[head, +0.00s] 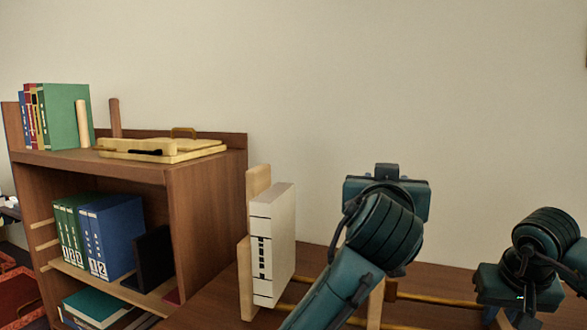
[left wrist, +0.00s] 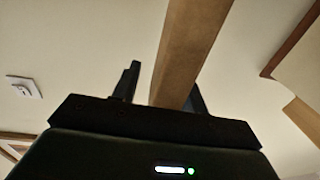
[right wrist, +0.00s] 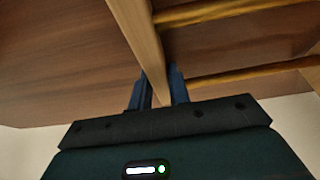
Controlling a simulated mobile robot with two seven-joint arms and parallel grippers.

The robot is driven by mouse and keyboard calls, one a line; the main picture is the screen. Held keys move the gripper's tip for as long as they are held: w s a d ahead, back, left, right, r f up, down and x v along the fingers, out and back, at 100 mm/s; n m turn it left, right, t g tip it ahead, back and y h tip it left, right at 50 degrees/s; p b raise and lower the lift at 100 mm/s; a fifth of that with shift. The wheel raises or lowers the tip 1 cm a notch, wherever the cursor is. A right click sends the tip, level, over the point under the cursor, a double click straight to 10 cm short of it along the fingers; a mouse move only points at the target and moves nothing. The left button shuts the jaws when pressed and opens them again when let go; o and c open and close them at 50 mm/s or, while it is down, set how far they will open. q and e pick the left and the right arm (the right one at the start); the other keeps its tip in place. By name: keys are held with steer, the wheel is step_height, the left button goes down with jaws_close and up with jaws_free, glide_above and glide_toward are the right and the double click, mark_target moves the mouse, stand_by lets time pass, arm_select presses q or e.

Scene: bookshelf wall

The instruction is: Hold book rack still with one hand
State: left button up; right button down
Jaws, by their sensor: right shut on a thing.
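The book rack is light wood, with a tall end panel (head: 247,262) at left, long rods (head: 432,300) and a white book (head: 273,245) standing against that panel. My right gripper (head: 507,312) is low at the rack's right side. In the right wrist view, its fingers (right wrist: 158,88) are closed on a wooden bar of the book rack (right wrist: 140,35). My left arm crosses in front of the rack's middle in the head view and hides part of it. In the left wrist view, the left gripper (left wrist: 163,88) is open, with a wooden bar (left wrist: 190,50) passing between its spread fingers.
A brown bookshelf (head: 207,210) stands at left. It holds blue binders (head: 112,235), green books (head: 68,232) and, on top, a green book (head: 68,117) and a pale wooden tray (head: 165,150). The rack is on a brown wooden surface (head: 205,310). Bare wall lies behind.

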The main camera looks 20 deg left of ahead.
arm_select(q)
steer(key=shift+o, duration=0.2)
arm_select(e)
steer(key=shift+a, duration=0.1)
arm_select(q)
steer(key=s+d, duration=0.1)
steer(key=s, duration=1.1)
arm_select(e)
steer(key=c, duration=1.2)
jaws_free()
steer(key=shift+c, duration=0.2)
